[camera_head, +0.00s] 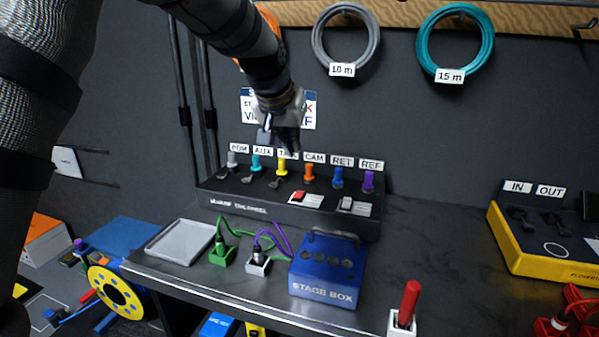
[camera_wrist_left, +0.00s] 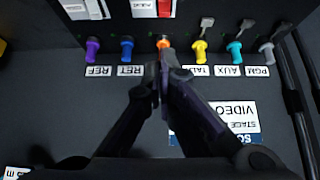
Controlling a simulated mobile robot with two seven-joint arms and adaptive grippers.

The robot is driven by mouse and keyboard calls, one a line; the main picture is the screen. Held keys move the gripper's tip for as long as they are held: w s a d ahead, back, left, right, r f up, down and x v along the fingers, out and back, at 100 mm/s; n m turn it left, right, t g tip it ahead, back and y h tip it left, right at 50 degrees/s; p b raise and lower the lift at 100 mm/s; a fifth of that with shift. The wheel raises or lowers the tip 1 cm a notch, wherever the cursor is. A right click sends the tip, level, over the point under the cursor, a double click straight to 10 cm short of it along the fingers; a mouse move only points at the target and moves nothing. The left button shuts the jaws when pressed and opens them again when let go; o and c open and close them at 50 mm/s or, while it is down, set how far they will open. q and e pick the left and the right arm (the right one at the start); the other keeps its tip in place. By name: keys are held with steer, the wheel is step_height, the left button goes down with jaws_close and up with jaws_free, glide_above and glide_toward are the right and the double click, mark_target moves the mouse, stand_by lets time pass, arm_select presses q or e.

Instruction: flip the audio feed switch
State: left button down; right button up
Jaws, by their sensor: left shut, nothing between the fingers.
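My left gripper (camera_head: 292,149) is shut and empty. In the head view it hangs in front of the back wall, above the sloped dark panel (camera_head: 218,188). In the left wrist view the closed fingertips (camera_wrist_left: 162,72) overlap the area just below the orange CAM connector (camera_wrist_left: 163,43); I cannot tell if they touch anything. The red switch (camera_wrist_left: 165,7) shows at the top edge of the left wrist view. My right gripper is not in view.
A row of coloured connectors, including the purple REF one (camera_head: 368,182), stands behind the switches. A blue stage box (camera_head: 325,292), green box (camera_head: 222,256) and grey tray (camera_head: 180,243) sit in front.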

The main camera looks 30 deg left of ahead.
arm_select(q)
steer(key=b, duration=0.2)
glide_above(301, 196)
steer(key=f, duration=0.9)
steer(key=shift+w+f, duration=0.1)
steer(key=shift+w, duration=0.2)
steer(key=shift+s+f+p, duration=0.25)
steer(key=shift+f+p, duration=0.05)
steer(key=shift+f, duration=0.55)
steer(key=shift+s+f, duration=0.15)
steer(key=shift+f, duration=0.45)
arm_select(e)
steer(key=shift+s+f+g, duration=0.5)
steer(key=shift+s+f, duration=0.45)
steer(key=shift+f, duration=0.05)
